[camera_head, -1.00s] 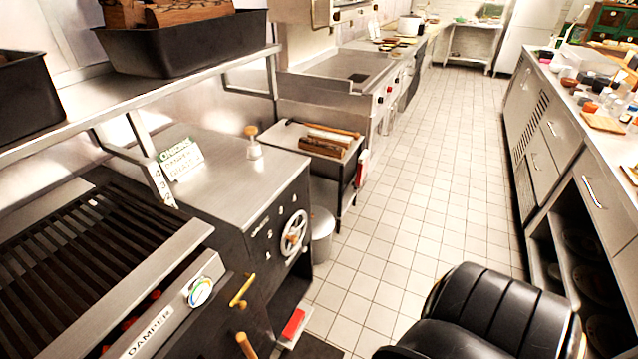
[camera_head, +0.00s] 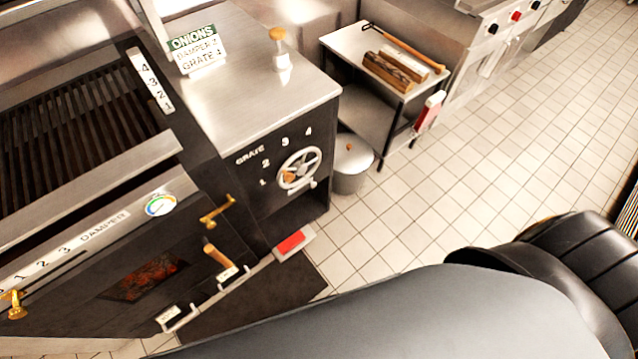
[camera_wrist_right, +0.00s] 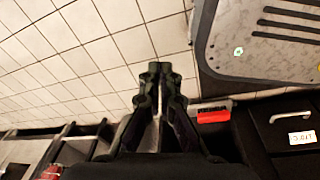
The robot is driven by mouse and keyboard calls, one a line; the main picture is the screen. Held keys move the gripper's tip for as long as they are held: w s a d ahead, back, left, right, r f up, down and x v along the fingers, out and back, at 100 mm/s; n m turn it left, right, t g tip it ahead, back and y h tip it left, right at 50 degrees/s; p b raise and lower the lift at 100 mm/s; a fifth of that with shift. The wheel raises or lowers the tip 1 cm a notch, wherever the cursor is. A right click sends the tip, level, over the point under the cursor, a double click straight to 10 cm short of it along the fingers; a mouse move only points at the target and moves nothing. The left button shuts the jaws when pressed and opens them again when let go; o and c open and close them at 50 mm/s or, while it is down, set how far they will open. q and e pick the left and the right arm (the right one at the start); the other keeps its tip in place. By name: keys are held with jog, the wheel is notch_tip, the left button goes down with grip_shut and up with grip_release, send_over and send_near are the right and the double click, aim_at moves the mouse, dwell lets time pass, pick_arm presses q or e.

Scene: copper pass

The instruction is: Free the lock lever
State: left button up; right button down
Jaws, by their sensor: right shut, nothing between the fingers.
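No part is labelled as the lock lever, and I cannot tell for sure which it is. In the head view a spoked grate wheel (camera_head: 299,168) sits on the black cabinet front, with a small pale lever (camera_head: 307,186) at its lower rim. A brass handle (camera_head: 216,211) and a wooden-gripped handle (camera_head: 217,256) stick out from the grill front to its left. My right gripper (camera_wrist_right: 155,72) shows in the right wrist view, fingers together and empty, above the floor and apart from the cabinet. My left gripper is out of view.
A red-topped block (camera_head: 291,243) lies by the dark floor mat (camera_head: 262,296). A steel bin (camera_head: 352,163) and a low cart (camera_head: 352,45) holding logs stand right of the cabinet. A brass knob (camera_head: 15,306) is at far left. The tiled floor (camera_head: 430,190) is open.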

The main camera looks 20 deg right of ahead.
jog(key=w+a+r+n+t+b, duration=0.1)
jog(key=w+a+r+t+b, duration=0.15)
jog(key=w, duration=0.65)
jog(key=w+a+r+t+y+b, duration=0.1)
jog(key=w+r+b, duration=0.2)
jog(key=w, duration=0.6)
jog(key=w+a+r+n+t+b, duration=0.1)
jog(key=w+a+r+t+b, duration=0.15)
jog(key=w, duration=0.75)
jog(key=w+a+r+n+t+b, duration=0.1)
jog(key=w+r, duration=0.2)
jog(key=r, duration=0.3)
jog(key=w+a+r+t+y+b, duration=0.1)
jog(key=w+r+b, duration=0.1)
jog(key=r, duration=0.4)
jog(key=w+a+r+n+t+y+b, duration=0.1)
jog(key=w+r, duration=0.3)
jog(key=r, duration=0.2)
jog(key=shift+w+a+r+n, duration=0.2)
jog(key=shift+w+r+n, duration=0.05)
jog(key=shift+w+n, duration=0.1)
jog(key=shift+w+b, duration=0.1)
jog(key=shift+b, duration=0.2)
